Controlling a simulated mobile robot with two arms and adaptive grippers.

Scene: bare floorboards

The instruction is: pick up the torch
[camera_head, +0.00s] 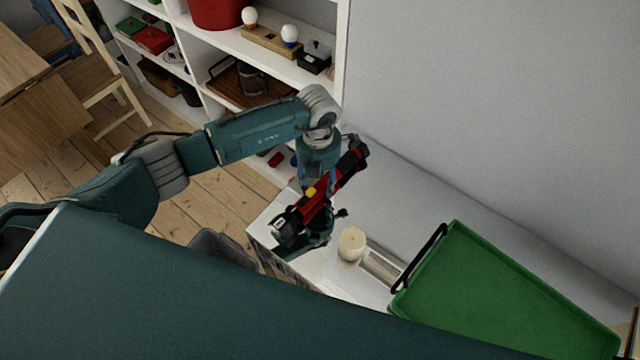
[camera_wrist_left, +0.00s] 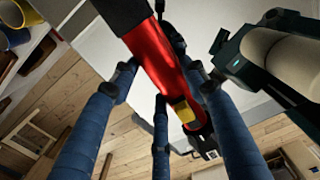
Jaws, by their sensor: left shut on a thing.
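The torch (camera_head: 327,190) is red and black with a yellow switch. It is held tilted above the white surface in the head view. My left gripper (camera_head: 318,192) is shut on it around the middle of its body. In the left wrist view the torch (camera_wrist_left: 152,62) lies across the blue fingers of my left gripper (camera_wrist_left: 160,100), with its yellow switch toward the lower right. Part of the torch is hidden behind the fingers. My right gripper is not in view.
A cream candle (camera_head: 352,244) stands on the white surface (camera_head: 400,200) near the held torch. A green tray (camera_head: 490,290) with black handles lies to the right. A white shelf (camera_head: 340,50) with several objects is behind. A grey bin (camera_head: 222,246) stands on the floor.

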